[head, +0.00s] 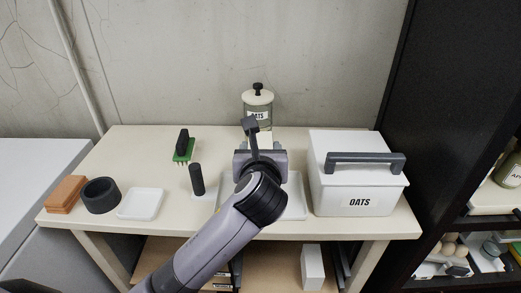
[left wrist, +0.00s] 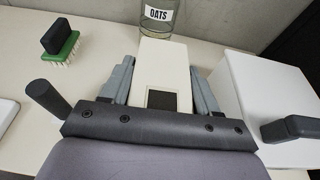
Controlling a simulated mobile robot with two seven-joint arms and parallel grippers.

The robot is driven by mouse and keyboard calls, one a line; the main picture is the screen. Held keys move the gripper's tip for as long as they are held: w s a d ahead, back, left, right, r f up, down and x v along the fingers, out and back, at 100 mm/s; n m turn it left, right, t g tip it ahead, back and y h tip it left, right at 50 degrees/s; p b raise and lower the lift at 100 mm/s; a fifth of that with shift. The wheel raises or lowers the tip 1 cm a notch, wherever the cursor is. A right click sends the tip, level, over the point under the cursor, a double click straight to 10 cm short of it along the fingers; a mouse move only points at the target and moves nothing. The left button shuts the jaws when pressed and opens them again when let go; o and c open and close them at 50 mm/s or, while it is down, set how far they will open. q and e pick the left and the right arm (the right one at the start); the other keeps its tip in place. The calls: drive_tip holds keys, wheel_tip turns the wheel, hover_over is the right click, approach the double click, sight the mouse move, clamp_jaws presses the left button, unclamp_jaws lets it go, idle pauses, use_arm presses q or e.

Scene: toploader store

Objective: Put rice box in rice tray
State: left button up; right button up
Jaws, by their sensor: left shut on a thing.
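My left gripper (head: 258,160) is over the middle of the table, in front of the oats jar. In the left wrist view my left gripper (left wrist: 160,95) is shut on a plain white box (left wrist: 163,62), one grey finger on each side. No label shows on this box, so I cannot read whether it is the rice box. A shallow white tray (head: 297,209) lies under the gripper, partly hidden by my arm. I cannot tell whether the box touches it. My right gripper is out of view.
A white OATS bin (head: 330,196) with a grey handle stands close right. A glass OATS jar (head: 257,112) stands behind. Left are a green brush (head: 184,153), a black upright handle (head: 197,180), a small white tray (head: 140,204), a black ring (head: 101,196) and orange blocks (head: 66,194).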

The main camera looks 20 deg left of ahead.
use_arm(q)
drive_tip(key=o, duration=1.5)
drive_tip(key=shift+f, duration=0.1)
drive_tip(key=v, duration=1.2)
drive_tip(key=shift+r+p, duration=0.2)
drive_tip(key=shift+p, duration=0.15)
